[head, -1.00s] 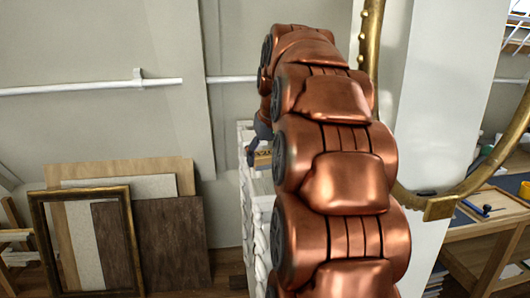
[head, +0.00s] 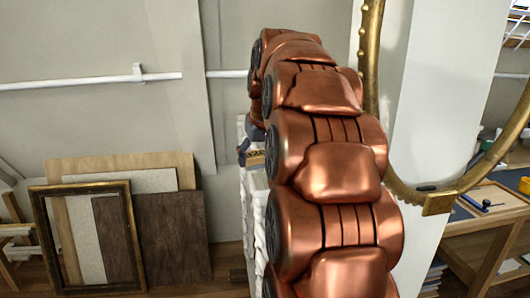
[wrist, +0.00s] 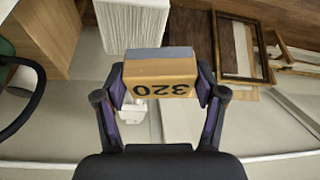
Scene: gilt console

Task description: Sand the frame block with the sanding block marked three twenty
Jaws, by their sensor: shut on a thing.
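My gripper (wrist: 163,88) is shut on the sanding block marked 320 (wrist: 160,78) in the wrist view. The block is tan with a grey layer along its far side, and its number reads upside down there. The fingers press on its two ends. In the head view my copper arm covers most of the middle, and only a small part of the gripper shows at its left edge, with a bit of the tan block (head: 257,161) beside it. I cannot make out the frame block in either view.
White ribbed surfaces (head: 259,205) stand below my gripper, partly behind my arm. A gilt round frame (head: 437,203) stands to the right, before a wooden bench. An empty dark gilt frame (head: 131,226) and boards (head: 178,240) lean at the left wall.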

